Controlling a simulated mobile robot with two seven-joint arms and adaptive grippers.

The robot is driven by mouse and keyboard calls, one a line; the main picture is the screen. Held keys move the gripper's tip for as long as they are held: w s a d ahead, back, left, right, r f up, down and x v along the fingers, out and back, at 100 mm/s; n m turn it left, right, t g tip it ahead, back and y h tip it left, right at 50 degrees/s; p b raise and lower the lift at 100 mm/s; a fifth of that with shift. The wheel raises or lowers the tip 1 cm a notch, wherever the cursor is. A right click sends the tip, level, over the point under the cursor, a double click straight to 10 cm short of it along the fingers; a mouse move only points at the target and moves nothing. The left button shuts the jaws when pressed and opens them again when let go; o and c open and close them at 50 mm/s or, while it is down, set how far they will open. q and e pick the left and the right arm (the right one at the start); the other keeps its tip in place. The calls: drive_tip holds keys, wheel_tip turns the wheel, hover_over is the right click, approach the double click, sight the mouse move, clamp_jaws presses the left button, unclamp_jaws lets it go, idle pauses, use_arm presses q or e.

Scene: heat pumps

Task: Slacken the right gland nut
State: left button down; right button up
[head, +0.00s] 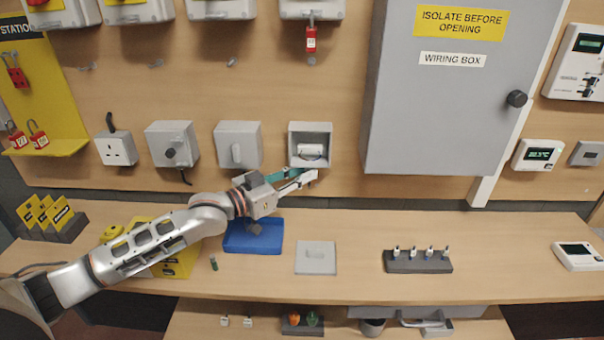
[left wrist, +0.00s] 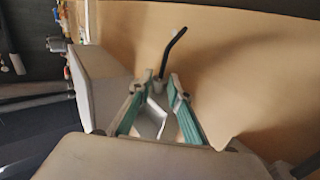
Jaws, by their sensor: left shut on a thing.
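An open grey box (head: 301,160) with a white block inside is on the back wall, without its lid. My left gripper (head: 308,177) reaches in from the left to just under this box. In the left wrist view the gripper (left wrist: 161,84) has its green-lined fingers drawn in around a small grey fitting (left wrist: 158,86), which looks like the gland nut. A black cable (left wrist: 174,48) rises beyond it. In the head view the nut is hidden by the fingers. I cannot tell right gland from left here. My right gripper is in neither view.
A blue tray (head: 238,243) and a loose grey cover (head: 316,257) lie on the bench below. A rack (head: 418,266) of several small tools stands right of them. A grey box (head: 238,145) is left of the open one; a large wiring box (head: 440,120) is right.

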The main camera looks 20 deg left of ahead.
use_arm(q)
drive_tip(key=shift+r, duration=0.1)
drive_tip(key=c, duration=1.9)
unclamp_jaws()
drive_tip(key=shift+w, duration=0.1)
drive_tip(key=shift+v, duration=4)
